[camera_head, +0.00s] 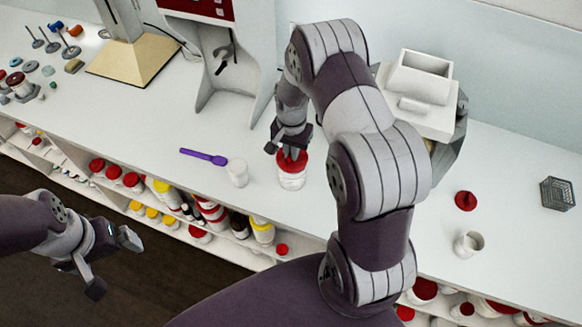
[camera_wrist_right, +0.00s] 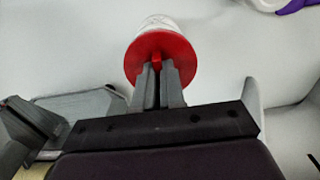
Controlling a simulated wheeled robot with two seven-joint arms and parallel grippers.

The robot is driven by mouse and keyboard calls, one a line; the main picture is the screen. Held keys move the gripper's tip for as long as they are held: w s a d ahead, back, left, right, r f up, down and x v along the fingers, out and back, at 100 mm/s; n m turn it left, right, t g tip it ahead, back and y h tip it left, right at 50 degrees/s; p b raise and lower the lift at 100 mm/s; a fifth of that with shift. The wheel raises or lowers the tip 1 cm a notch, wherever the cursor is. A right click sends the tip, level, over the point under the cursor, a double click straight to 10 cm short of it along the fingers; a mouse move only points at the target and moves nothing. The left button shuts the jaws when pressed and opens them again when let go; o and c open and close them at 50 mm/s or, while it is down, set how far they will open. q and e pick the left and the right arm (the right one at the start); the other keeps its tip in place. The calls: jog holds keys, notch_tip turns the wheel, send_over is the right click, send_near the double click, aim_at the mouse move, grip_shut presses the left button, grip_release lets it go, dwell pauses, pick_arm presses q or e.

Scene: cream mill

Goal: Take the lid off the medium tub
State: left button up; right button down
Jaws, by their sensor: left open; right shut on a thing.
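The medium tub (camera_head: 291,181), white with a red lid (camera_head: 293,160), stands upright on the counter near its front edge. My right gripper (camera_head: 291,152) is above it, pointing down. In the right wrist view its fingers (camera_wrist_right: 157,83) are closed on the small red knob of the lid (camera_wrist_right: 178,52). The lid looks seated on the white tub (camera_wrist_right: 158,21); any gap between them cannot be made out. My left gripper (camera_head: 113,264) is open and empty, over the floor in front of the counter.
A purple spoon (camera_head: 203,157) and a white cup (camera_head: 238,173) are left of the tub. A loose red lid (camera_head: 466,201), an open white tub (camera_head: 468,244) and a wire basket (camera_head: 558,193) are on the right. A white machine (camera_head: 420,90) stands behind my right arm.

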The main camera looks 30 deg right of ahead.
notch_tip(320, 180, up, 3)
jog(key=p, duration=0.2)
jog(key=shift+r+p, duration=0.1)
jog(key=shift+p, duration=0.2)
